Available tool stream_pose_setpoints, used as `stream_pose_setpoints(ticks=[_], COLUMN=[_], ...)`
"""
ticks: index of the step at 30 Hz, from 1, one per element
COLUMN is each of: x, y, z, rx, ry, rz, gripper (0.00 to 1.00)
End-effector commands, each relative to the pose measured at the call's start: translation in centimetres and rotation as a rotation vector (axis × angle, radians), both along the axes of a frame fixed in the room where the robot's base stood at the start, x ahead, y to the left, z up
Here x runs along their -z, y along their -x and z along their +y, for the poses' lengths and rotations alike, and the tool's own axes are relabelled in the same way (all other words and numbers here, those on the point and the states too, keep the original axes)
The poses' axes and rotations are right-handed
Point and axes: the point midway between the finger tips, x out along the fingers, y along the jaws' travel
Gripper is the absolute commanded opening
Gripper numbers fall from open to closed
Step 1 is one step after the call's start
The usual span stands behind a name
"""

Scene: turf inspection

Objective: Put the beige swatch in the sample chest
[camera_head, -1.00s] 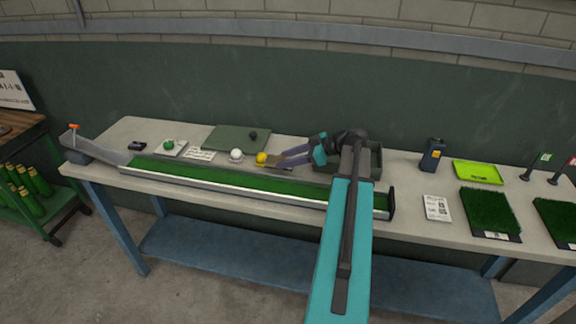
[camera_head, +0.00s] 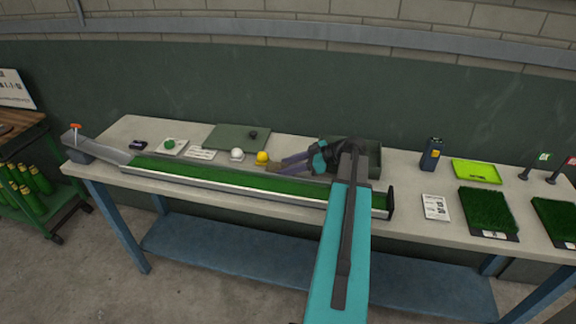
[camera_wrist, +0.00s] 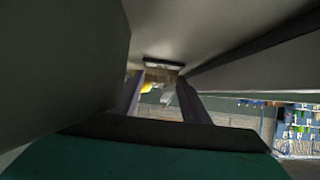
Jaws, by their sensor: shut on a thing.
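The beige swatch (camera_head: 272,167) is small and partly hidden at the tips of my gripper (camera_head: 276,167) in the head view, just right of a yellow ball (camera_head: 262,157). My gripper is shut on it, low over the table behind the green turf lane. In the wrist view, a tan patch, likely the swatch (camera_wrist: 160,75), shows between the two fingers of my gripper (camera_wrist: 158,92). The sample chest (camera_head: 374,162) appears to be the dark green open box behind my arm. My arm hides much of it, and its inside is hard to see.
The long turf lane (camera_head: 230,182) runs along the table's front, with a raised metal edge. A white ball (camera_head: 237,155) is left of the yellow one. A dark green mat (camera_head: 228,136) lies behind. A dark blue device (camera_head: 432,154) stands right of the chest.

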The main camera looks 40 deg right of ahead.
Motion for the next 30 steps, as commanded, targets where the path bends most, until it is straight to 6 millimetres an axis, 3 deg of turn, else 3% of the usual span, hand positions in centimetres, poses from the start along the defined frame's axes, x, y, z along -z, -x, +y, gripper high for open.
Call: stream_pose_setpoints(ticks=[8,9,10,23,30], x=[0.2,0.2,0.1,-0.1,-0.8], y=[0.0,0.0,0.0,0.0,1.6], z=[0.0,0.0,0.0,0.0,-1.0], rx=[0.000,0.000,0.000,-0.001,0.001], ry=[0.000,0.000,0.000,0.000,0.002], rz=[0.000,0.000,0.000,0.000,-0.001], gripper=[0.21,0.45,0.50,0.50,0.50])
